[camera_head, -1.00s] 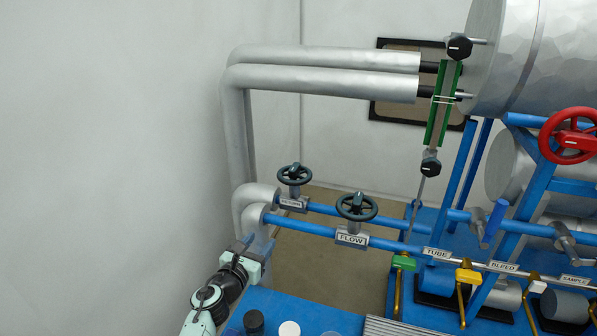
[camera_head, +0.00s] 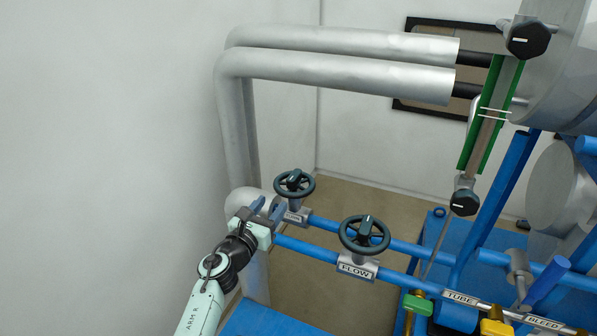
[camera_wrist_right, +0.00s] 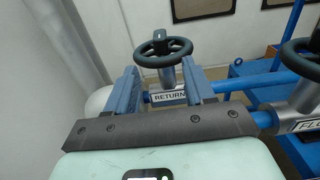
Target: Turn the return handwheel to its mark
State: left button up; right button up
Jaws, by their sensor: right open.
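My left gripper is not in view.
The similar FLOW handwheel (camera_head: 364,235) stands to the right on a parallel blue pipe. Large silver pipes (camera_head: 330,75) rise behind my right arm beside the wall. A green-edged sight gauge (camera_head: 490,115) and a green valve handle (camera_head: 418,305) are farther right.

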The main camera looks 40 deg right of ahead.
aim_at(289, 182)
jog(key=p+x, duration=0.2)
jog(key=x, duration=1.1)
jog(key=shift+w+d, duration=0.1)
jog(key=shift+w, duration=0.05)
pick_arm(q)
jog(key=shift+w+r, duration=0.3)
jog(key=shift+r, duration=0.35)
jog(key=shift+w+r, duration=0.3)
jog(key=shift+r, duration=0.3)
